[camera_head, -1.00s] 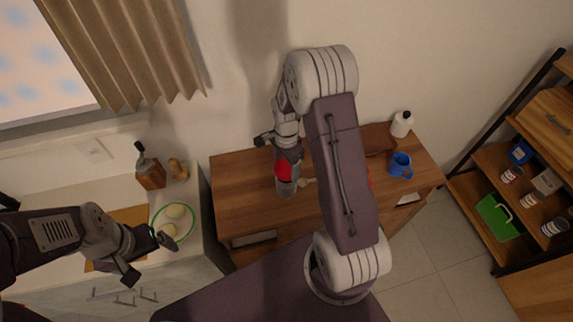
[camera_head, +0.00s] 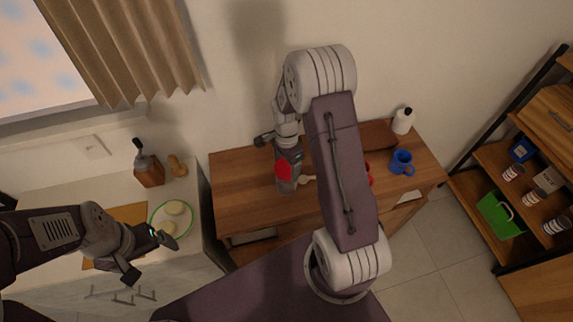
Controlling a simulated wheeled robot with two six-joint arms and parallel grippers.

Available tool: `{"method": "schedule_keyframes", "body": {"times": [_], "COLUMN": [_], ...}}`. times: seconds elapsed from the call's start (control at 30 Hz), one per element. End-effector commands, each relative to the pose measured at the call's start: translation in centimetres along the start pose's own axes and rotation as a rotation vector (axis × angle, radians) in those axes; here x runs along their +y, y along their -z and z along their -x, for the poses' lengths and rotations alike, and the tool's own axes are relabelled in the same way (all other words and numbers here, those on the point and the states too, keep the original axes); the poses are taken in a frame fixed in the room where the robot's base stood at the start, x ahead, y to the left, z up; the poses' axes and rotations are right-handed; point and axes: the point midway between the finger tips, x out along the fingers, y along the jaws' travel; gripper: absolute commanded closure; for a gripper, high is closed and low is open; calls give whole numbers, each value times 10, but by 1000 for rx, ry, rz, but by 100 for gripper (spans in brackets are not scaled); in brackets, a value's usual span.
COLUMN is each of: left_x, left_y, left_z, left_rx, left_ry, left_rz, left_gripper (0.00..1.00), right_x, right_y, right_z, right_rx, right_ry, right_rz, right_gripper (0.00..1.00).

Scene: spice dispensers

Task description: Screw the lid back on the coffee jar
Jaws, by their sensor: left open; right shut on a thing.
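The coffee jar (camera_head: 287,186) stands upright on the wooden cabinet, a clear or grey jar seen from above. The red lid (camera_head: 283,170) is at the jar's top; I cannot tell whether it rests on the rim or is threaded. My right gripper (camera_head: 289,157) comes down from above and is shut on the red lid; its fingers partly hide the lid and jar top. My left gripper (camera_head: 148,257) is open and empty, over the counter at the left, near the green-rimmed plate and far from the jar.
The wooden cabinet (camera_head: 236,190) also carries a pale spoon-like item (camera_head: 307,179), a blue mug (camera_head: 401,163) and a white bottle (camera_head: 403,121). A red object (camera_head: 369,174) is mostly hidden behind my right arm. A green-rimmed plate (camera_head: 189,228) holds round pale food. Shelves stand at right.

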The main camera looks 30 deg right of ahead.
Motion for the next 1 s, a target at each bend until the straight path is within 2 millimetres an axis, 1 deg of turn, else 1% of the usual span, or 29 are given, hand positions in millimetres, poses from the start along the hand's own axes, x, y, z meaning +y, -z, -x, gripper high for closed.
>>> {"method": "schedule_keyframes", "body": {"times": [0.03, 0.13, 0.2, 0.27, 0.5, 0.6, 0.7, 0.93, 1.0], "left_x": [0, 0, 0, 0, 0, 0, 0, 0, 0], "left_y": [0, 0, 0, 0, 2, 2, 2, 2, 2], "left_z": [0, 0, 1, 4, 14, 15, 15, 15, 18], "left_rx": [0, 0, 0, 0, 0, 0, 0, 0, 0], "left_ry": [0, 0, 0, 0, 0, 0, 0, 0, 0], "left_rz": [0, 0, 0, 0, 0, 0, 0, 0, 0], "left_gripper": [5, 5, 5, 5, 5, 5, 5, 5, 5], "right_x": [0, 0, 0, 0, 0, 0, 0, 0, 0], "right_y": [0, 0, 0, 0, 0, 0, 0, 0, 0], "right_z": [0, 0, 1, 2, 2, 1, 0, 0, 1], "right_rx": [0, 0, 0, 0, 0, 1, 1, 1, 1], "right_ry": [0, 0, 0, 0, -1, 0, 1, 0, -1], "right_rz": [0, 0, -12, -79, -616, -756, -803, -814, -899], "right_gripper": [41, 69, 69, 70, 70, 70, 70, 70, 70]}}
